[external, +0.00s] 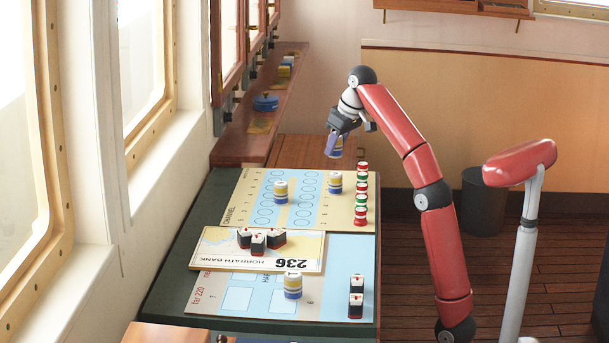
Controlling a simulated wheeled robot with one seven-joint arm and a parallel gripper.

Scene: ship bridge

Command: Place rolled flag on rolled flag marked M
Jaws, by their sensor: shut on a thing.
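My gripper (347,130) is shut on a blue rolled flag (334,147), held in the air above the far right part of the table. Almost directly below it in the picture, a white, blue and yellow rolled flag (335,183) stands upright on the far chart, with a gap between. A similar rolled flag (281,191) stands to its left, and another (293,286) on the near chart. The marks on their tops are too small to read, so I cannot tell which is marked M. The gripper hides part of the held flag.
A row of red, green and white buoy-like pieces (361,195) lines the right edge of the far chart. Black and red pieces stand on the middle card (215,250) and on the near chart (356,296). A window shelf (240,145) runs along the left.

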